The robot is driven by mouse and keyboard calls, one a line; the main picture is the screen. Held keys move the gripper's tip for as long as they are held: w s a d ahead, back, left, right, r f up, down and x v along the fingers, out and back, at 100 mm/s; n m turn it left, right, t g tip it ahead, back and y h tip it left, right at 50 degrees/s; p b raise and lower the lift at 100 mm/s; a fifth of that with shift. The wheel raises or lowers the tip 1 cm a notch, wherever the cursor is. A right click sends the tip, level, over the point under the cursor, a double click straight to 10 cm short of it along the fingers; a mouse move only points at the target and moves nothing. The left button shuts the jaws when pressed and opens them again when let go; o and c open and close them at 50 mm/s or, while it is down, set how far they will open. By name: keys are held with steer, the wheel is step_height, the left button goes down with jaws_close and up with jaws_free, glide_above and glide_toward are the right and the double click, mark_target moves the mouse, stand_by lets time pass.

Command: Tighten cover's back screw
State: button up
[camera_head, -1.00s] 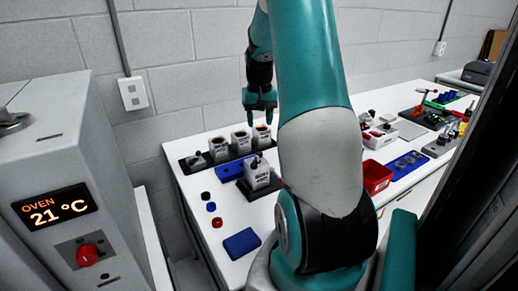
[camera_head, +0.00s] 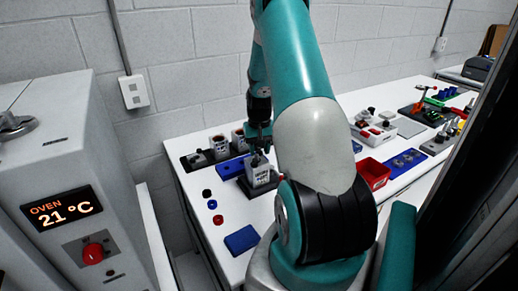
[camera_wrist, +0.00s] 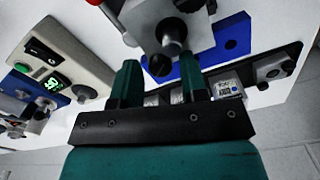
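A white servo unit (camera_head: 262,174) with printed text stands in a dark holder at the front of the fixture area. In the wrist view its grey housing (camera_wrist: 140,18) is close, with a dark round screw or knob (camera_wrist: 174,34) on it. My gripper (camera_head: 259,146) is just above this unit, pointing down. In the wrist view my gripper (camera_wrist: 159,62) has its two fingers apart, with a small dark round part (camera_wrist: 159,66) showing between the tips. I cannot tell whether the fingers touch it. Which screw is the back one is not clear.
A dark rack with more servo units (camera_head: 219,146) and a blue plate (camera_head: 233,167) lie behind. Small blue and red caps and a blue block (camera_head: 242,240) are at front left. A red bin (camera_head: 374,173) stands right of my arm. An oven (camera_head: 60,180) is at left.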

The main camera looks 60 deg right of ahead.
jaws_close()
steer(key=m, duration=0.3)
steer(key=shift+m+b, duration=0.3)
steer(key=shift+b, duration=0.05)
steer(key=shift+w+m, duration=0.1)
steer(key=shift+m, duration=1.8)
steer(key=shift+r, duration=0.1)
steer(key=shift+o, duration=1.3)
jaws_free()
